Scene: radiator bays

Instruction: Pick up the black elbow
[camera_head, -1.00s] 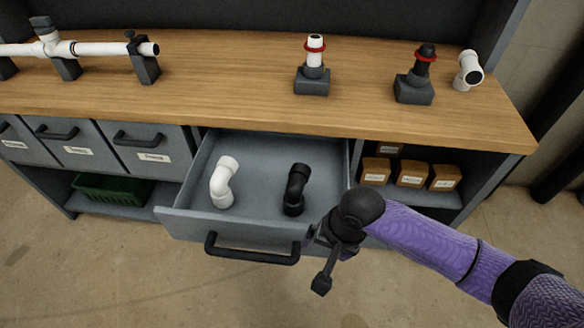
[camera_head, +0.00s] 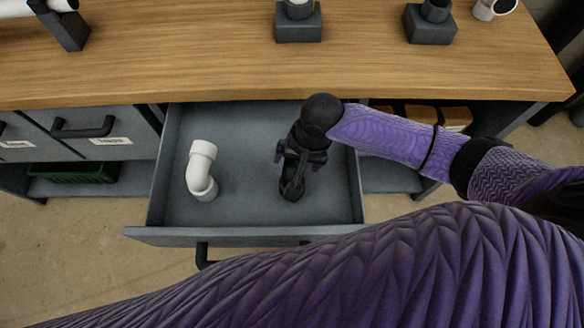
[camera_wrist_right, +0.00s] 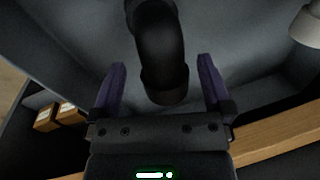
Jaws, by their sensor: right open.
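The black elbow (camera_head: 292,189) lies in the open grey drawer (camera_head: 240,205), partly hidden in the head view by my right gripper (camera_head: 298,158). In the right wrist view, the elbow (camera_wrist_right: 160,48) runs from the top edge down between the two fingers of the right gripper (camera_wrist_right: 161,72). The fingers are apart, one on each side of the elbow, with a visible gap on both sides. The gripper is open and points down into the drawer. My left gripper is out of view.
A white elbow (camera_head: 201,170) lies in the drawer's left part. The wooden counter (camera_head: 200,60) overhangs the drawer's back and holds dark pipe stands (camera_head: 298,25). Small brown boxes (camera_head: 455,115) sit on the shelf at right. A purple arm link of mine covers the lower foreground.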

